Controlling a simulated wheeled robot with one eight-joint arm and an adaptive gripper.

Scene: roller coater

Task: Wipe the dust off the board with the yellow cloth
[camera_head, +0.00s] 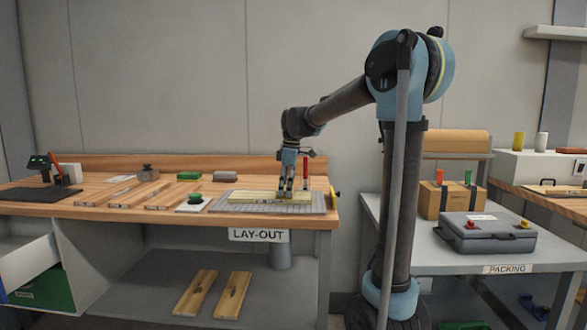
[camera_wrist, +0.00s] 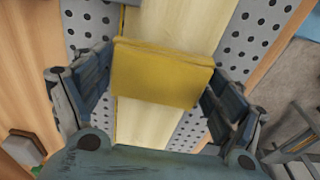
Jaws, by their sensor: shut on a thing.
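The board (camera_head: 255,195) is a pale wooden plank lying on a grey perforated plate (camera_head: 228,208) on the lay-out bench. In the wrist view the board (camera_wrist: 175,35) runs up the middle, with the perforated plate (camera_wrist: 250,35) on both sides. My gripper (camera_head: 288,192) points down over the right half of the board. In the wrist view my gripper (camera_wrist: 160,85) is shut on the yellow cloth (camera_wrist: 155,75), which looks like a folded block between the fingers. The cloth lies over the board; whether it touches cannot be told. Dust cannot be made out clearly.
A red-handled tool (camera_head: 305,168) stands behind the plate, close to my gripper. Several wooden pieces, a green pad (camera_head: 188,176) and a green-knobbed item (camera_head: 195,201) lie on the bench to the left. A packing table (camera_head: 450,262) with a grey case (camera_head: 487,235) stands right.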

